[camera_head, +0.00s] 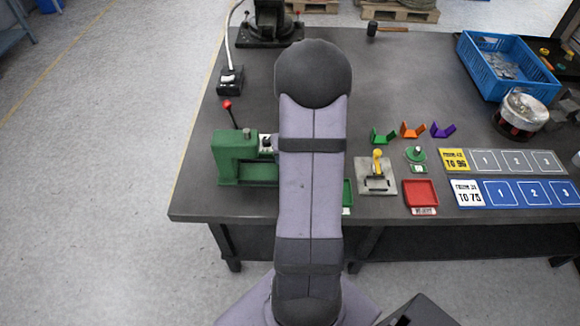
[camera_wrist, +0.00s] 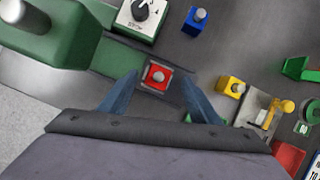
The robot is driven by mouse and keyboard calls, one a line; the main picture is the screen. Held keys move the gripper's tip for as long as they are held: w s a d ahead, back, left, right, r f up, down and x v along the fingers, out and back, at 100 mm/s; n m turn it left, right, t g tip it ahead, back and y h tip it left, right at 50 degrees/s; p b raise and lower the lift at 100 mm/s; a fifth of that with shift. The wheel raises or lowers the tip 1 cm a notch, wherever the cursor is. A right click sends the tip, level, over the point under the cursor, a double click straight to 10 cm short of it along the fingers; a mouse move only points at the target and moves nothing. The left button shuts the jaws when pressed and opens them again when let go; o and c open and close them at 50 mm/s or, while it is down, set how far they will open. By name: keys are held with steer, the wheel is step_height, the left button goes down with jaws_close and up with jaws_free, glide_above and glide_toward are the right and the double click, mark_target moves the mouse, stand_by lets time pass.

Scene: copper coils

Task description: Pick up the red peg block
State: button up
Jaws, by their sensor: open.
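The red peg block (camera_wrist: 157,76) shows in the wrist view as a small red square with a round grey peg on top. It sits on a dark, light-edged square at the end of the green machine's base strip. My gripper (camera_wrist: 160,78) is open, with one blue-grey finger on each side of the red block in the picture. I cannot tell the height of the fingers above it. In the head view my arm hides the block and the gripper.
A blue peg block (camera_wrist: 196,18) and a yellow one (camera_wrist: 231,87) stand to the right. The green machine (camera_head: 236,160) with a red-knobbed lever is at left, beside a dial box (camera_wrist: 141,16). A yellow-handled fixture (camera_head: 377,178) and red tray (camera_head: 420,193) lie further right.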

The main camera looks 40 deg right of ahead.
steer(key=b+x, duration=0.1)
steer(key=x, duration=0.3)
steer(key=c, duration=1.3)
steer(key=shift+d+r+p, duration=0.1)
steer(key=shift+r+p, duration=0.3)
steer(key=shift+r, duration=0.15)
jaws_close()
step_height(320, 180, up, 9)
steer(key=p, duration=0.3)
steer(key=shift+r, duration=0.1)
